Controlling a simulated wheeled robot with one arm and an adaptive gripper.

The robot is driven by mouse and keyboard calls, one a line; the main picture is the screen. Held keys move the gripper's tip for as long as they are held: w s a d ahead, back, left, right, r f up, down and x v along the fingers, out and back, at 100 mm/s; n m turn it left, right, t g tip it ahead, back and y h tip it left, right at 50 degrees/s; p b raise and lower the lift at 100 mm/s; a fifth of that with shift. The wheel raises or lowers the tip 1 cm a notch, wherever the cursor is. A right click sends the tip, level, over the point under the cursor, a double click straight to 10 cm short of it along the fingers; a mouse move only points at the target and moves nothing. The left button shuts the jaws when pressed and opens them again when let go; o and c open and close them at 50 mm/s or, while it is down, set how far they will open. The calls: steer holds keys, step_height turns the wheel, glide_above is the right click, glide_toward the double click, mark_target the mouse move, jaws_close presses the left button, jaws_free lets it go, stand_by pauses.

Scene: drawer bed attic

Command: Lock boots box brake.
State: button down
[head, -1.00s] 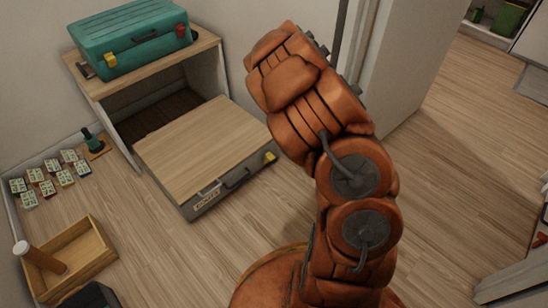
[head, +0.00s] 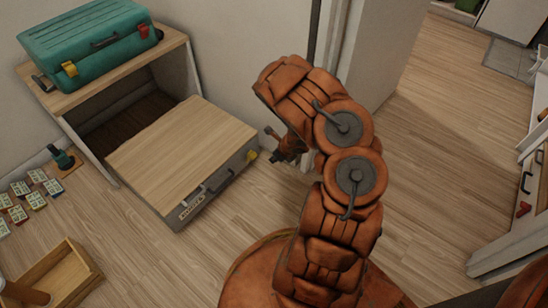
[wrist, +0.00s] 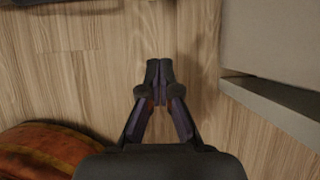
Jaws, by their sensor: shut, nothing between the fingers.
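The boots box (head: 180,150) is a low grey box with a wooden top, pulled partly out of the wooden bed frame (head: 62,97). Its front has a dark handle (head: 217,182) and a small label (head: 191,208) that is hard to read. A yellow brake piece (head: 252,156) sits at the right end of the front. My gripper (head: 272,143) is just right of the yellow piece in the head view, seemingly apart from it and partly hidden by my arm. In the wrist view my gripper (wrist: 159,68) is shut and empty above the floor.
A teal case (head: 88,42) stands on the bed frame. Small tiles (head: 30,190) and a wooden tray (head: 55,278) lie on the floor at left. A pale block with a dark strip (wrist: 275,105) is close right of my gripper; I cannot tell what it is. Floor before the box is clear.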

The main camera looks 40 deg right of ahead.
mark_target(252, 158)
steer(key=w+a+f+b, duration=0.1)
steer(key=w+f+b, duration=0.1)
steer(key=w+f, duration=0.3)
steer(key=shift+w+a+f, duration=0.3)
steer(key=shift+w+f, duration=0.1)
steer(key=shift+w, duration=0.7)
